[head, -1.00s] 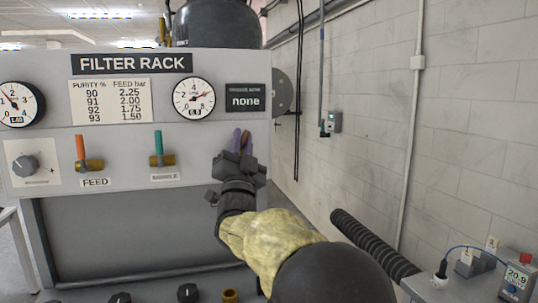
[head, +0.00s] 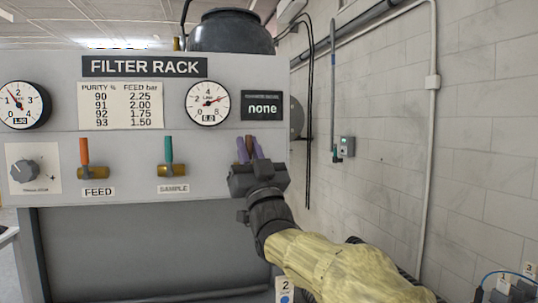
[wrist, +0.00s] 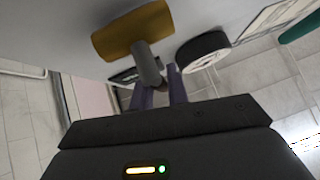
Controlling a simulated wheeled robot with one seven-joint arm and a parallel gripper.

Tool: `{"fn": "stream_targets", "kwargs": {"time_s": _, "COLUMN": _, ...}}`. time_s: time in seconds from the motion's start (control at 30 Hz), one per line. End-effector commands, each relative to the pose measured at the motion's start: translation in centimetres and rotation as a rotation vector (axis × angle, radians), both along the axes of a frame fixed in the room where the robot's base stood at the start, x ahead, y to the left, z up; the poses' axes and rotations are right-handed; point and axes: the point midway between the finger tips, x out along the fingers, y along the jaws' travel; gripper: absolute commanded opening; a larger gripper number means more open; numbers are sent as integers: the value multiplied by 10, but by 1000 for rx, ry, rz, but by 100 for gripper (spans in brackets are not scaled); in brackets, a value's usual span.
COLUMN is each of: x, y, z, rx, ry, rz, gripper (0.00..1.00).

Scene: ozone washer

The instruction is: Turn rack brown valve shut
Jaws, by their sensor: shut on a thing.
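The grey filter rack (head: 60,145) fills the left of the head view. My gripper (head: 249,147) is at its right end, below the dark display. Its two purple fingers are shut on the brown valve's handle (wrist: 148,66), which shows between them in the wrist view. The handle stands out from a brass valve body (wrist: 130,30). In the head view my gripper's dark body hides the valve body and any label below it. The fingers (wrist: 160,93) lie one on each side of the handle in the wrist view.
An orange-handled FEED valve (head: 84,151) and a teal-handled SAMPLE valve (head: 169,155) stand left of my gripper, handles upright. Above are two round gauges, the nearer one (head: 208,103) close by, and a display (head: 262,105) reading "none". Floor and a block wall (head: 390,130) lie right.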

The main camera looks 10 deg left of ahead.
Motion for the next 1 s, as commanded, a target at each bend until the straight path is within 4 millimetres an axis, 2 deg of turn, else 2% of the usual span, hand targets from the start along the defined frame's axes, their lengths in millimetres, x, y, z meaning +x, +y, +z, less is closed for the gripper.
{"fn": "stream_targets", "kwargs": {"time_s": 0.2, "x": -5, "y": 12, "z": -4, "rx": -30, "ry": -7, "rz": 18, "gripper": 0}}
{"fn": "stream_targets", "kwargs": {"time_s": 0.6, "x": -6, "y": 14, "z": -3, "rx": -35, "ry": -8, "rz": 19, "gripper": 0}}
{"fn": "stream_targets", "kwargs": {"time_s": 0.63, "x": -6, "y": 14, "z": -3, "rx": -36, "ry": -7, "rz": 19, "gripper": 22}}
{"fn": "stream_targets", "kwargs": {"time_s": 0.7, "x": -6, "y": 13, "z": -3, "rx": -35, "ry": -8, "rz": 19, "gripper": 36}}
{"fn": "stream_targets", "kwargs": {"time_s": 1.0, "x": -6, "y": 12, "z": -2, "rx": -31, "ry": -11, "rz": 18, "gripper": 38}}
